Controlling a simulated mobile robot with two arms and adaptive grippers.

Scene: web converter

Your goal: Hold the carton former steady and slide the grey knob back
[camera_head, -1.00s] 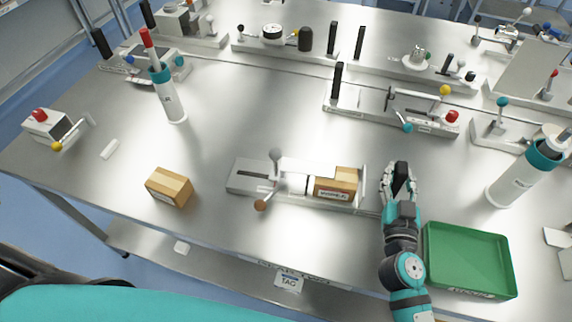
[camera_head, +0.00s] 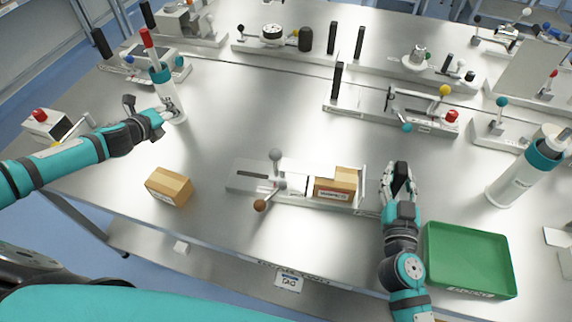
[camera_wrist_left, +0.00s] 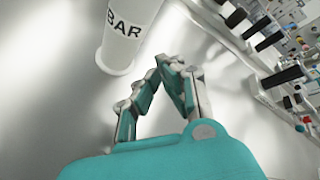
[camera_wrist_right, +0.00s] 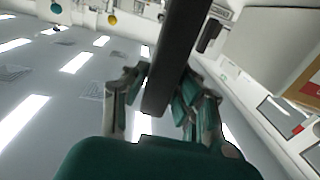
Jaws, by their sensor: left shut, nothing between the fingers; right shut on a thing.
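The carton former (camera_head: 250,178) lies at the front middle of the bench, a pale low frame with a cardboard carton (camera_head: 345,180) in its right part. Its grey knob (camera_head: 275,155) stands on a lever at the back. A brown knob (camera_head: 260,206) sticks out in front. My right gripper (camera_head: 398,172) is at the former's right end, shut on an upright black handle (camera_wrist_right: 175,60) that shows between its fingers. My left gripper (camera_head: 168,112) is shut and empty, well left of the former; its fingertips (camera_wrist_left: 170,65) nearly meet beside a white cylinder (camera_wrist_left: 125,35).
A loose cardboard box (camera_head: 168,187) sits left of the former. A green tray (camera_head: 470,226) lies at the right front. A teal-topped white bottle (camera_head: 512,180) stands at the right. Other fixtures (camera_head: 400,110) line the back. Bench between the left gripper and the former is clear.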

